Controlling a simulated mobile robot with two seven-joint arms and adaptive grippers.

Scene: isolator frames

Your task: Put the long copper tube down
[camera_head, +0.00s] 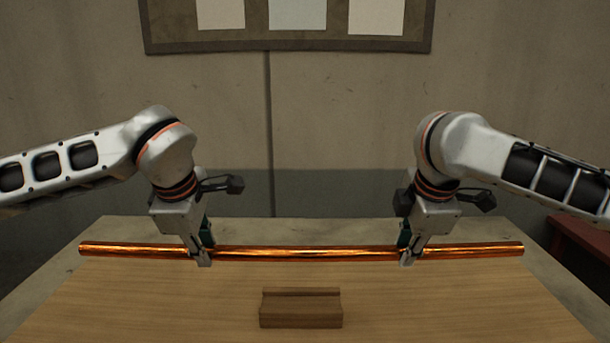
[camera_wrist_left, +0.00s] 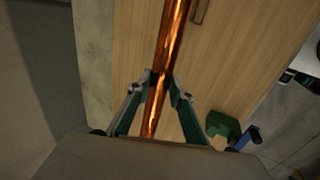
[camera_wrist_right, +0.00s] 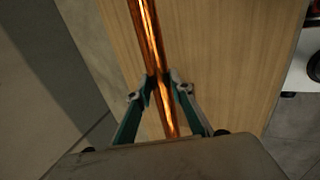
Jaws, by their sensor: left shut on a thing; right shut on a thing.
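The long copper tube (camera_head: 305,253) runs level from left to right above the wooden table (camera_head: 150,300), near its far edge. My left gripper (camera_head: 204,258) is shut on the tube left of its middle; the left wrist view shows the tube (camera_wrist_left: 158,100) between its fingers. My right gripper (camera_head: 407,258) is shut on the tube right of its middle; the right wrist view shows the tube (camera_wrist_right: 150,35) between its fingers. Both tube ends stick out past the grippers. The tube appears held off the table, but the height of the gap is hard to tell.
A brown wooden block (camera_head: 300,309) with a grooved top stands on the table in front of the tube, near the middle. The table around it is clear. A red surface (camera_head: 583,240) is beyond the right edge. A green object (camera_wrist_left: 222,125) shows in the left wrist view.

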